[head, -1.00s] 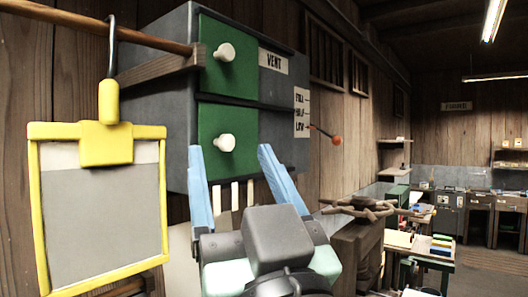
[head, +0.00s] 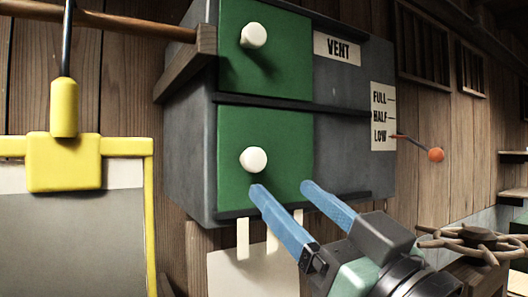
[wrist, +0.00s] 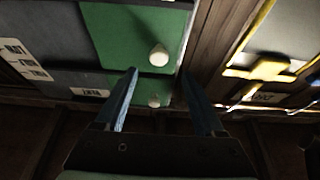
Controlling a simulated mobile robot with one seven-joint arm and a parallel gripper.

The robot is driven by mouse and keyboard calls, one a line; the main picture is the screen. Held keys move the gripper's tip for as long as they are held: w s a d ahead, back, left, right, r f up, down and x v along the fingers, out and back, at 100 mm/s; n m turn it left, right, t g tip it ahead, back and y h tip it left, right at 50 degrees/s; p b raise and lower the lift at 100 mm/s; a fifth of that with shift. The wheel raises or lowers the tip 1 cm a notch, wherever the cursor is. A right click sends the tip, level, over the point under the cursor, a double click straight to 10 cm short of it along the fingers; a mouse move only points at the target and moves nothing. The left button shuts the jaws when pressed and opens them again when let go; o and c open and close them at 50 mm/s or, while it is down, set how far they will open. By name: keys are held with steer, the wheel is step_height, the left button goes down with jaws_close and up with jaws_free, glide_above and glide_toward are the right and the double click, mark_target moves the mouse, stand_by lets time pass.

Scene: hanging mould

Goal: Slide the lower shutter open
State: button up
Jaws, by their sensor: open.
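The lower shutter (head: 285,150) is a green panel with a white knob (head: 253,160), set in a grey vent box (head: 345,150). It covers the left part of the lower opening, between dark rails. My gripper (head: 281,188) is open and empty in front of the shutter's lower part. In the head view its left fingertip appears just below the knob and the right one farther right. The wrist view shows the scene inverted, with the lower shutter (wrist: 120,35) and its knob (wrist: 158,55) beyond my gripper (wrist: 158,73). Contact with the knob is not evident.
The upper green shutter (head: 290,50) has its own white knob (head: 253,36). A yellow-framed board (head: 149,220) hangs at left from a wooden rod (head: 110,20). An orange-tipped lever (head: 435,155) points near LOW.

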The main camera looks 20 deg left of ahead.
mark_target(257, 164)
steer(key=p+x, duration=0.3)
steer(key=x, duration=0.3)
steer(key=shift+w+a+r, duration=0.2)
steer(key=shift+r, duration=0.15)
steer(key=shift+w+a+r+p, duration=0.1)
steer(key=shift+w+a+p, duration=0.25)
steer(key=shift+w+a, duration=0.25)
jaws_close()
stand_by(0.5)
